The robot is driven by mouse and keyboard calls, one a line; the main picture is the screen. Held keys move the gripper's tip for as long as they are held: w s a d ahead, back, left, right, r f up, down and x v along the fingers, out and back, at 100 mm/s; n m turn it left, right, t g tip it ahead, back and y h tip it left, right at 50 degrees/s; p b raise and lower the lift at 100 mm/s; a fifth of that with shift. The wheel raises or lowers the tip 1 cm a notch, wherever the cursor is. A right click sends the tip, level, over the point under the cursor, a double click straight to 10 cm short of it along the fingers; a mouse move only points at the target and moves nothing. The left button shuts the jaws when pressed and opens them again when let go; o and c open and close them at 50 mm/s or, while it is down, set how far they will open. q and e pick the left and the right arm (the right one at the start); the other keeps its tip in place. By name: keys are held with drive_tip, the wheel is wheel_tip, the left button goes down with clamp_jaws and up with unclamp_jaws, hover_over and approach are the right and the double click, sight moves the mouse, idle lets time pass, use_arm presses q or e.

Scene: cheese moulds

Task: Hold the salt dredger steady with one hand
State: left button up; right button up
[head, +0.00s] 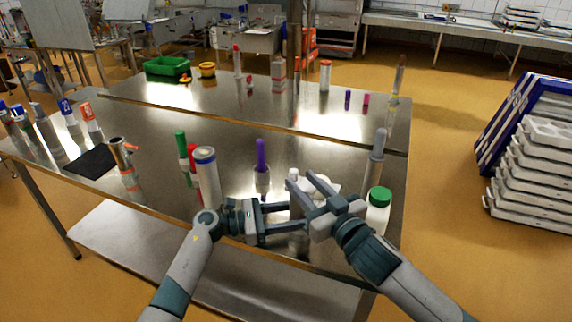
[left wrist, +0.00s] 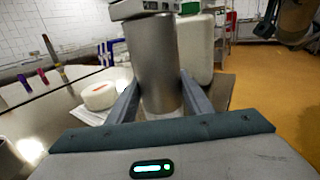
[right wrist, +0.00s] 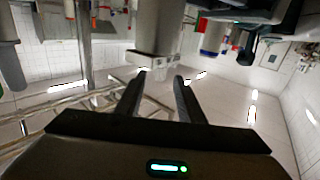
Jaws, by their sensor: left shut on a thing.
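The salt dredger is a grey metal cylinder (left wrist: 155,65) with a paler lid at its top in the left wrist view. My left gripper (head: 288,216) is shut on its body, one finger on each side, and the dredger stands upright. In the head view the dredger (head: 297,238) is partly hidden by the fingers. My right gripper (head: 302,182) is close above it, fingers apart and empty. In the right wrist view, which is upside down, the dredger's lid (right wrist: 152,62) lies just beyond the right fingertips.
A white bottle with a green cap (head: 378,210) stands right of the grippers. A white round cheese (left wrist: 98,95) lies behind the dredger. A purple-handled tool (head: 261,158) and a tall white cylinder (head: 207,175) stand to the left. White moulds (head: 530,185) are stacked at the far right.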

sight(292, 170)
drive_tip(key=x, duration=0.9)
drive_tip(key=shift+c, duration=0.3)
